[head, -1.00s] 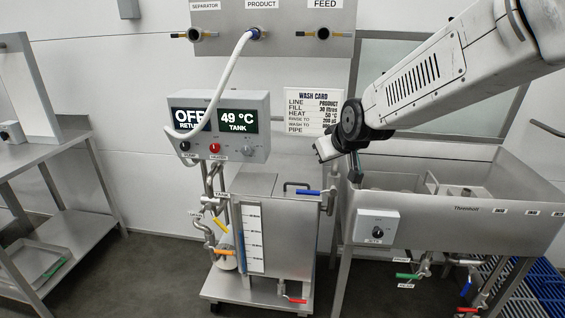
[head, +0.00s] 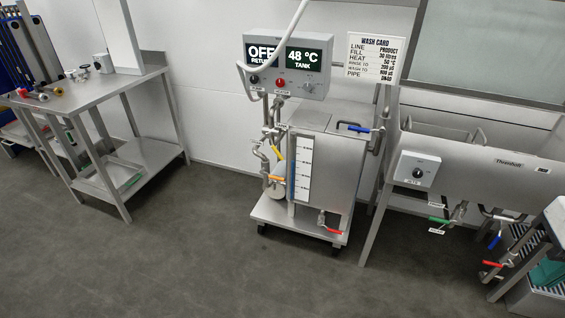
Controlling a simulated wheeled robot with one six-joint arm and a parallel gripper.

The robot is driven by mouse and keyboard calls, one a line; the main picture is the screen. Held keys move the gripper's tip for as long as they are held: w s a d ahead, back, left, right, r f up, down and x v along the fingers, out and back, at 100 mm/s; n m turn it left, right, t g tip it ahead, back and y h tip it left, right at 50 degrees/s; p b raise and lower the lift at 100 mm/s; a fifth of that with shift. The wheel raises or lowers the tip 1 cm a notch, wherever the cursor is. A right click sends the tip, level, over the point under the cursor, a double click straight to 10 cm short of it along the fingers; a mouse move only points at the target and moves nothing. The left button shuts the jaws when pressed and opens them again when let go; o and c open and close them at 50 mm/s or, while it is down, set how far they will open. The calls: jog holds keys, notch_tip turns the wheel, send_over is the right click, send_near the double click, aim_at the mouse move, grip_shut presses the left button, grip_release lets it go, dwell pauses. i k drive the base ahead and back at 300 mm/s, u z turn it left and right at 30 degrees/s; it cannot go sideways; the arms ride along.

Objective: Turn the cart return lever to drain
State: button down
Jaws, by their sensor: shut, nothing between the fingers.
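The steel wash cart (head: 335,155) stands left of the sink, with its tank lid closed. On its left side, pipework carries a yellow lever (head: 277,153) and an orange lever (head: 275,179) below it. The small labels by the pipes are too small to read, so I cannot tell for certain which lever is the return lever or which way it points. The control box (head: 287,65) above reads OFF for return and 48 °C for tank. A white hose (head: 291,30) runs up from the pipework in front of the box. My gripper is out of view.
A blue lever (head: 352,127) and a red lever (head: 329,227) are on the cart's right and lower front. The Thornhill sink (head: 475,170) stands at right, a steel table (head: 100,88) at left. Floor before the cart is clear.

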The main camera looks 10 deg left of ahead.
aim_at(267, 135)
jog(key=u, duration=0.8)
jog(key=i, duration=0.6)
jog(key=z, duration=0.75)
jog(key=i, duration=0.8)
jog(key=z, duration=0.15)
